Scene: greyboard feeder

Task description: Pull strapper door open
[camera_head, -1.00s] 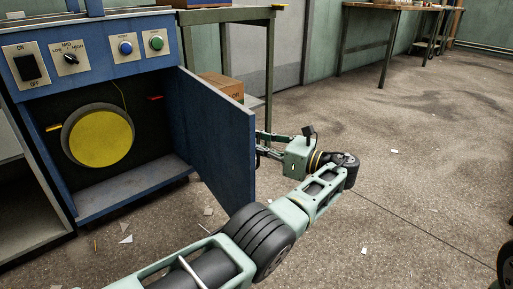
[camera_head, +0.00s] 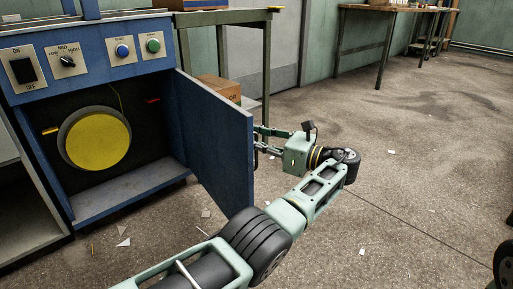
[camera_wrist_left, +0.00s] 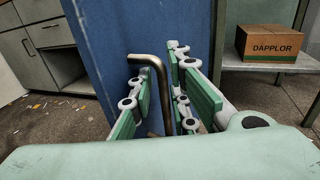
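The blue strapper door (camera_head: 215,135) stands swung wide open on the right side of the blue strapper cabinet (camera_head: 130,192). My left gripper (camera_head: 262,139) is at the outer face of the door, near its free edge; the door partly hides its fingertips in the head view. My right gripper is not in view.
The open cabinet shows a yellow round reel (camera_head: 97,140) inside. A green-legged table (camera_head: 222,18) and a cardboard box (camera_head: 220,88) stand behind the door. Paper scraps lie on the floor (camera_head: 410,190), which is clear to the right.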

